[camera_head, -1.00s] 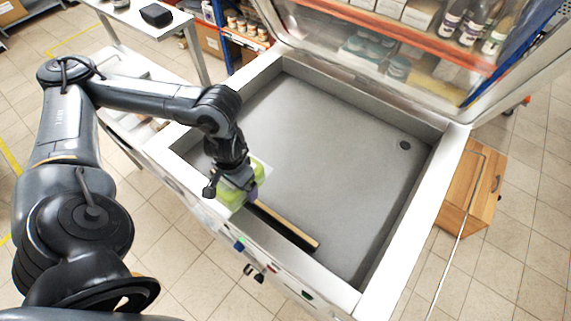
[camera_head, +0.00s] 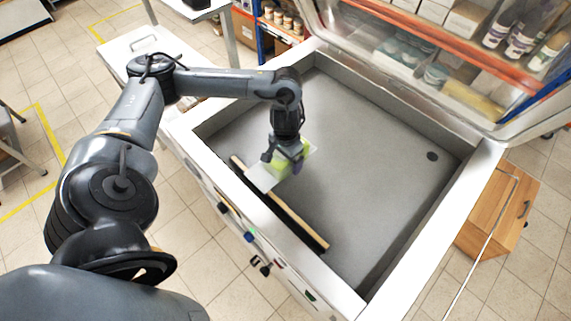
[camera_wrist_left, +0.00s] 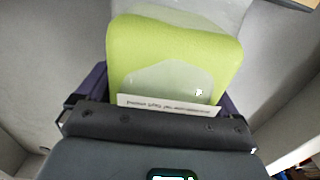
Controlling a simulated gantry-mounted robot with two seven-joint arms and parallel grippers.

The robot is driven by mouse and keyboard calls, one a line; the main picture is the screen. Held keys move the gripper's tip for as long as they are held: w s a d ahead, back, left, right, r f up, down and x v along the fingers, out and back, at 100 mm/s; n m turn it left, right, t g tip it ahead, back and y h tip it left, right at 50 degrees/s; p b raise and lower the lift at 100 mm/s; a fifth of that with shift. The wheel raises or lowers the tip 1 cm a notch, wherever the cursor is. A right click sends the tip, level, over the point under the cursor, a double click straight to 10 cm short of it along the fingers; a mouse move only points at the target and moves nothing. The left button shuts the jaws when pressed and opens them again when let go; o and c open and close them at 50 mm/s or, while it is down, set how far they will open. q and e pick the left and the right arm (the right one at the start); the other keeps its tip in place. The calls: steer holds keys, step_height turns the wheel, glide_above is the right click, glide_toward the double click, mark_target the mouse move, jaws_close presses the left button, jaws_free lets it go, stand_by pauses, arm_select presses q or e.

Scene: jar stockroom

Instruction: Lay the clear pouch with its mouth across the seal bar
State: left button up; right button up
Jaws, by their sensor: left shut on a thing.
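The clear pouch (camera_head: 294,158) with lime-green contents hangs from my left gripper (camera_head: 284,155), inside the vacuum chamber. The gripper is shut on it. In the left wrist view the pouch (camera_wrist_left: 175,55) fills the space between the purple fingers, with a printed white label close to the gripper and clear film at the far end. In the head view the clear mouth end points to the front left and overlaps the tan seal bar (camera_head: 300,222) near its upper-left part. I cannot tell whether it touches the bar. My right gripper is out of view.
The chamber (camera_head: 350,150) has a bare grey floor, free to the right of the pouch, with a dark round port (camera_head: 432,156). Its clear lid (camera_head: 400,60) is raised at the back. Chamber walls surround the gripper. A wooden cabinet (camera_head: 500,210) stands to the right.

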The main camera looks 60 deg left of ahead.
arm_select(q)
step_height(320, 180, down, 3)
steer(key=shift+r+b, duration=0.2)
steer(key=shift+b, duration=0.4)
steer(key=shift+f, duration=0.65)
steer(key=shift+f+p, duration=0.15)
steer(key=shift+p, duration=0.15)
steer(key=o, duration=1.2)
steer(key=shift+o, duration=0.2)
